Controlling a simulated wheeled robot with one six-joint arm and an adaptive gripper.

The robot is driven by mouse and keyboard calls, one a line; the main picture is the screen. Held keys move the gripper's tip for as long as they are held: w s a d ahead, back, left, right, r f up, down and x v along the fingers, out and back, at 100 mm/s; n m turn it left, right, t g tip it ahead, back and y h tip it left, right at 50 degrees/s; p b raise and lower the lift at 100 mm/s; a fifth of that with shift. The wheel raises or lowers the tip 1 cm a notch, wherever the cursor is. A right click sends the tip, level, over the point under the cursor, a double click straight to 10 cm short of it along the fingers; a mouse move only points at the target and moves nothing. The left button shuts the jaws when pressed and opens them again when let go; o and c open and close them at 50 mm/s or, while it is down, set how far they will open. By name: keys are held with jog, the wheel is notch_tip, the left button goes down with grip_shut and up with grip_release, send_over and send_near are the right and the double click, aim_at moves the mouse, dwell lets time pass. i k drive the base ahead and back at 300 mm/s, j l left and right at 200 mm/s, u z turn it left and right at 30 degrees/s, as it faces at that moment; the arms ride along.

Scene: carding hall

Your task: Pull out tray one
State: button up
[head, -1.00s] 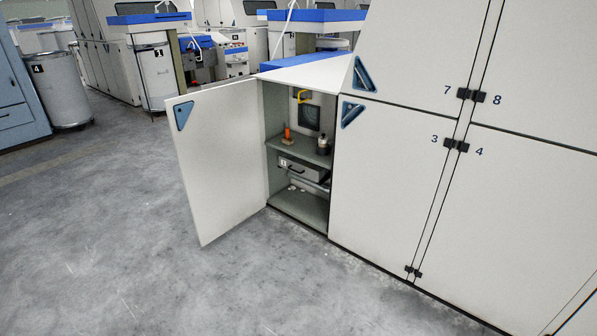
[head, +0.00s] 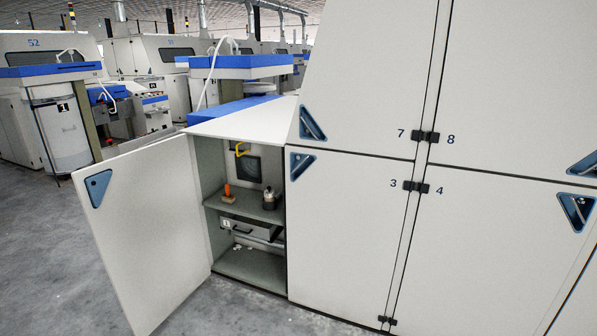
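A grey tray (head: 250,232) with a dark handle and a label reading 1 sits inside an open cabinet, under its shelf (head: 245,207). The cabinet's white door (head: 150,225) stands swung open to the left. The tray's right end is partly hidden by the cabinet's edge. My gripper is not in view.
On the shelf are an orange-handled tool (head: 228,194) and a small dark container (head: 270,198). A yellow hook (head: 241,149) hangs above. Closed panels numbered 3 (head: 350,230) and 4 (head: 490,250) stand at right. Grey floor (head: 40,250) is clear at left.

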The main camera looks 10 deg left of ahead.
aim_at(262, 229)
jog(key=i+j+u, duration=0.4)
jog(key=i, duration=0.45)
jog(key=i+u, duration=0.4)
jog(key=i, duration=0.45)
jog(key=i+u, duration=0.1)
jog(key=i, duration=0.45)
jog(key=i+l+u, duration=0.15)
jog(key=i, duration=0.45)
jog(key=i+l+u, duration=0.1)
jog(key=i, duration=0.45)
jog(key=i+l+u, duration=0.1)
jog(key=i+l, duration=0.15)
jog(key=i, duration=0.3)
